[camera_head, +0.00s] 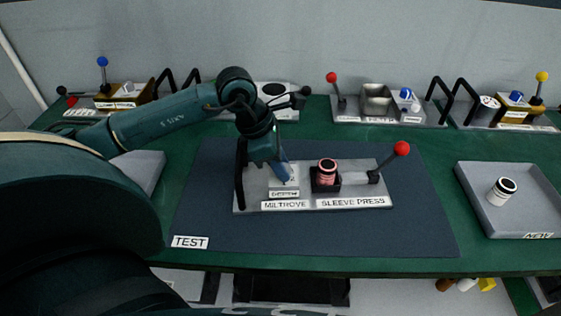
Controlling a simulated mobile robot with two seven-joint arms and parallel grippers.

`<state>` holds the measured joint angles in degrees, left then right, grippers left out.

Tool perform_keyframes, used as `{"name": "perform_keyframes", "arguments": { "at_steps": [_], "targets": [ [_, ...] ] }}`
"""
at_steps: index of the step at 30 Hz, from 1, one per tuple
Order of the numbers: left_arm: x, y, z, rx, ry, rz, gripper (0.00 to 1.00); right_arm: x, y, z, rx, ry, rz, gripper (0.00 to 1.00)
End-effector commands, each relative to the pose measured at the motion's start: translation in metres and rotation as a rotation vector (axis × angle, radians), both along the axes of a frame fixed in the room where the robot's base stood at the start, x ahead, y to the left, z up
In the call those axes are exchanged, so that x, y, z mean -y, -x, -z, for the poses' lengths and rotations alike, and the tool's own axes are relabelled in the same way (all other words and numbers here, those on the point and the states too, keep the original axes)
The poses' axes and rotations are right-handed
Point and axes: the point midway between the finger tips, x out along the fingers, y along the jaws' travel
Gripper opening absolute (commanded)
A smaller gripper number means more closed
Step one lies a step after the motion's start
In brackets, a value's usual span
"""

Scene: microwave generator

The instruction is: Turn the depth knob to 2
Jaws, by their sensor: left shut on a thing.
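A grey device plate (353,202) labelled "MILTROVE" and "SLEEVE PRESS" lies on the dark mat. My left gripper (283,172) points down at the raised block (284,188) on the plate's left half. It is shut on a small blue part there, which I take to be the knob; the fingers hide most of it. No depth scale or number can be read at this size. My right gripper is not in view.
A black handle (241,175) stands at the plate's left end, close to my left arm. A grey tray (508,222) at the right holds a white jar with a black lid (501,191). Several other devices with levers line the back. The front of the mat (330,235) is clear.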

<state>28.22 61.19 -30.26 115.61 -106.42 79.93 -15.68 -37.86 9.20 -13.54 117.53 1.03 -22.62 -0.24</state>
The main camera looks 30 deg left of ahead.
Motion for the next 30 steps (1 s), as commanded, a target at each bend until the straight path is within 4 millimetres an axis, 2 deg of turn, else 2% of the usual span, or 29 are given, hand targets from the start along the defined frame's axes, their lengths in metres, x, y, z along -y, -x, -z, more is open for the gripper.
{"name": "perform_keyframes", "arguments": {
  "at_steps": [3,14,30],
  "targets": [
    [0.000,0.000,0.000,0.001,-0.001,0.000,0.07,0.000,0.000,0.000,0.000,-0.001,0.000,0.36],
    [0.000,0.000,0.001,0.003,-0.001,-0.072,0.07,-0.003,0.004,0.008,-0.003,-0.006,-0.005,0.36],
    [0.003,0.001,0.003,0.007,0.001,-0.524,0.07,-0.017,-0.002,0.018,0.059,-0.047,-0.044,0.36]
  ]
}}
